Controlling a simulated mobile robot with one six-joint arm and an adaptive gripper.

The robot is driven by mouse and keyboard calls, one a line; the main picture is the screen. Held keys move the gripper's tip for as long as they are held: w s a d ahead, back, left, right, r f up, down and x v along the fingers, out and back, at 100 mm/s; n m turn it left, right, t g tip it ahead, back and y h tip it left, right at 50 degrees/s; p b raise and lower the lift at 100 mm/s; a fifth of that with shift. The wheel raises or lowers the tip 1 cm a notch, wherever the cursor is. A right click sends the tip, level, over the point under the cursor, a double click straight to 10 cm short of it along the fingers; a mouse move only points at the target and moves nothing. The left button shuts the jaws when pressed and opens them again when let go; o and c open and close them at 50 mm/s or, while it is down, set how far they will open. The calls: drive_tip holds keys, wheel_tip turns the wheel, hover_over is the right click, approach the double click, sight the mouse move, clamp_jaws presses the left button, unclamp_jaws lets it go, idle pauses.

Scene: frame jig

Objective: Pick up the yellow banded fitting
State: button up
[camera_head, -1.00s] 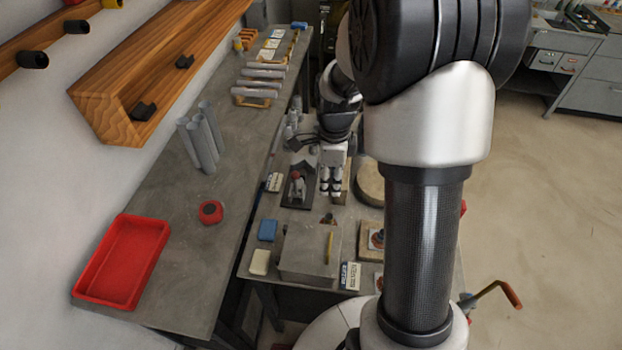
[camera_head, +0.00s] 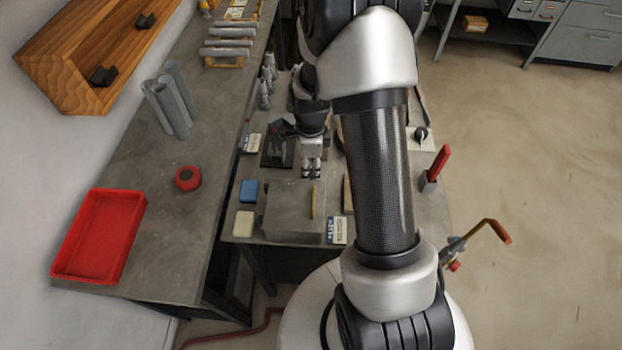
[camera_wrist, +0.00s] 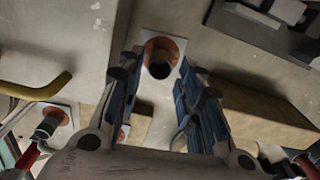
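My gripper (camera_wrist: 160,72) is open and empty in the wrist view, with its blue-lined fingers apart. A dark round fitting (camera_wrist: 159,70) with an orange-red ring around it sits on a pale square plate beyond the fingertips, between them in the picture. A second fitting (camera_wrist: 46,127) stands on another pale plate at the left. In the head view my gripper (camera_head: 311,168) hangs over the lower bench, just behind a grey block; no fitting shows clearly there.
The grey block (camera_head: 290,215) bears a yellow stick (camera_head: 313,203). A blue block (camera_head: 249,192) and a cream block (camera_head: 244,223) lie left of it. A red tray (camera_head: 99,235) and a red round object (camera_head: 188,179) are on the left bench. My arm hides much of the lower bench.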

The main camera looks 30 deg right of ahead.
sight(311, 172)
wheel_tip(311, 172, down, 4)
drive_tip(key=shift+r+b, duration=0.1)
drive_tip(key=shift+b, duration=0.45)
drive_tip(key=shift+c, duration=0.5)
clamp_jaws()
